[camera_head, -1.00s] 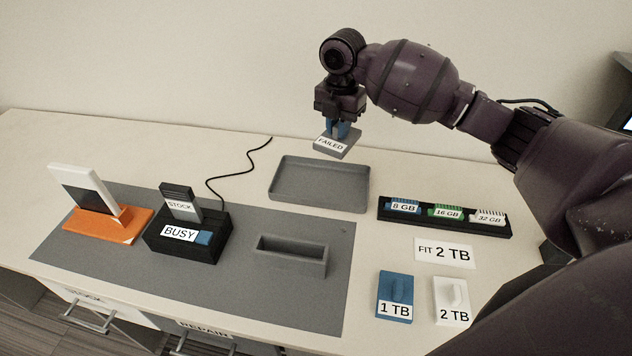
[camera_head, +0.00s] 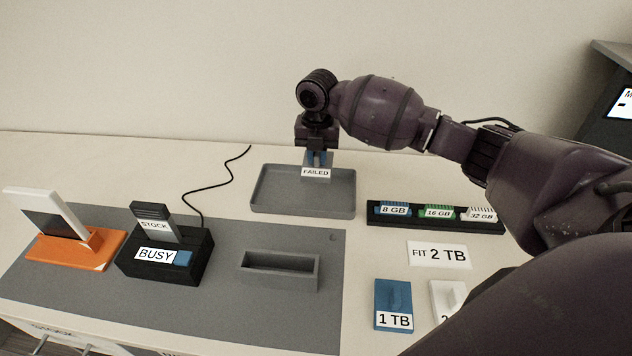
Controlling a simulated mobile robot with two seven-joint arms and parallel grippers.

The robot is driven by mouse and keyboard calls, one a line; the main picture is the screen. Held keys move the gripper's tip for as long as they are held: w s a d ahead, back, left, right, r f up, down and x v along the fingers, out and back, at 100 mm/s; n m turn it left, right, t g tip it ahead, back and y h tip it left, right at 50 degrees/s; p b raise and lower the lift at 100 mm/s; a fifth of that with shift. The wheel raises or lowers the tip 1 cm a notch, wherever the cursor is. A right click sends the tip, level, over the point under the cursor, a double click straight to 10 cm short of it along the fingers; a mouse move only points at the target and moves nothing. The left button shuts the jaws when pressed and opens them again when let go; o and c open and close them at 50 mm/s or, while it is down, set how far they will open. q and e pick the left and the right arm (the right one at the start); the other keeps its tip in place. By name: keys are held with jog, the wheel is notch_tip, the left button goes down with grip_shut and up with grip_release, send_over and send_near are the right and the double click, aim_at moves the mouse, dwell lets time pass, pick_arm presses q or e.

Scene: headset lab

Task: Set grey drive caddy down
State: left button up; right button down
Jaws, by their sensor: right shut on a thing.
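The caddy is over the back right part of the grey tray (camera_head: 275,206). I cannot tell whether it touches the tray floor. The visible rest of the tray is empty. My left gripper is not in view.
An empty grey holder (camera_head: 279,269) stands on the grey mat (camera_head: 222,300). Left of it are a black BUSY dock (camera_head: 205,257) with a STOCK caddy (camera_head: 153,224) and an orange stand (camera_head: 115,246). A black rack (camera_head: 435,224) holds memory modules at right.

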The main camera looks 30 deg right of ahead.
jog(key=shift+f, duration=1.5)
notch_tip(320, 180, down, 5)
jog(key=shift+f+b, duration=0.2)
jog(key=shift+b, duration=0.4)
jog(key=c, duration=1.5)
grip_release()
jog(key=shift+f, duration=0.15)
jog(key=shift+c, duration=0.2)
jog(key=o, duration=0.4)
jog(key=shift+o, duration=0.2)
